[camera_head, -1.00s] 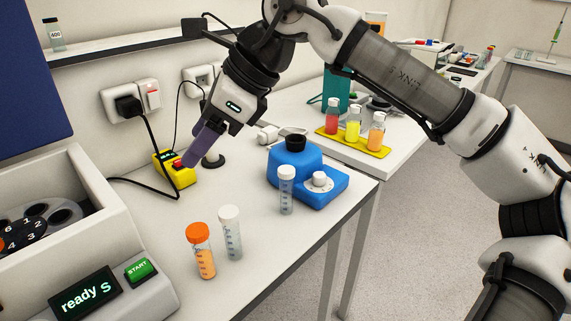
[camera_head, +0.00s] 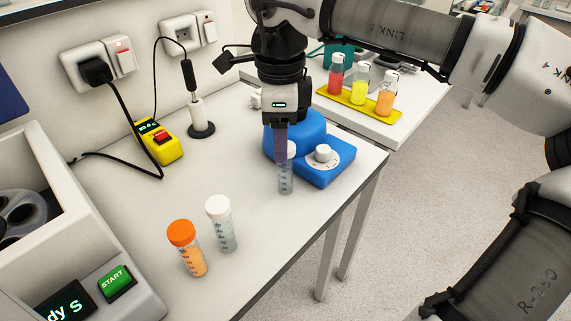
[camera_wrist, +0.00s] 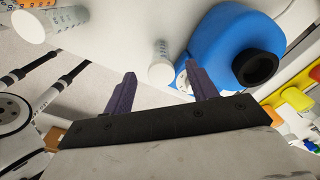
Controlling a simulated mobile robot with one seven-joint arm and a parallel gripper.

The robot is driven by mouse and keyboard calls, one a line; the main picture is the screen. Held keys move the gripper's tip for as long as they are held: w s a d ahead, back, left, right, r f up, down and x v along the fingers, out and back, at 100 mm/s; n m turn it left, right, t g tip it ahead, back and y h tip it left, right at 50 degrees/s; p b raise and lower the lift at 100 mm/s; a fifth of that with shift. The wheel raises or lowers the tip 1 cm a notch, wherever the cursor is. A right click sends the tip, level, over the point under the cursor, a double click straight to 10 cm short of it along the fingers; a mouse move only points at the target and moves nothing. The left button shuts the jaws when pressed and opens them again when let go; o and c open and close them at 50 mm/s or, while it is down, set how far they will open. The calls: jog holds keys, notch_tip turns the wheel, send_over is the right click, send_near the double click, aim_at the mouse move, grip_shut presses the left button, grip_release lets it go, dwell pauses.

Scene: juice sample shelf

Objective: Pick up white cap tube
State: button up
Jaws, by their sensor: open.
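One white-capped tube (camera_head: 286,181) stands upright on the bench in front of the blue mixer. My gripper (camera_head: 281,157) is over it, and its purple fingers hide part of the tube. In the wrist view this tube's cap (camera_wrist: 159,74) shows between the tips of my open gripper (camera_wrist: 160,82), with nothing held. A second white-capped tube (camera_head: 222,227) stands nearer the front, beside an orange-capped tube (camera_head: 190,253) with orange contents. This second tube also shows at the upper left of the wrist view (camera_wrist: 31,25).
The blue mixer (camera_head: 341,172) with a white knob stands close behind the gripper. A yellow switch box (camera_head: 162,146) and a soldering-iron-like tool on a stand (camera_head: 198,115) are to the left. A yellow tray (camera_head: 347,103) holds bottles. The bench's right edge is near.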

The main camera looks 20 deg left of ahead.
aim_at(286, 170)
jog(key=shift+w+d+f+p, duration=0.15)
jog(key=shift+f+p, duration=0.1)
jog(key=shift+f, duration=1.25)
jog(key=shift+d+f+p, duration=0.15)
jog(key=shift+f+p, duration=0.1)
jog(key=shift+f, duration=1.25)
jog(key=c, duration=1.1)
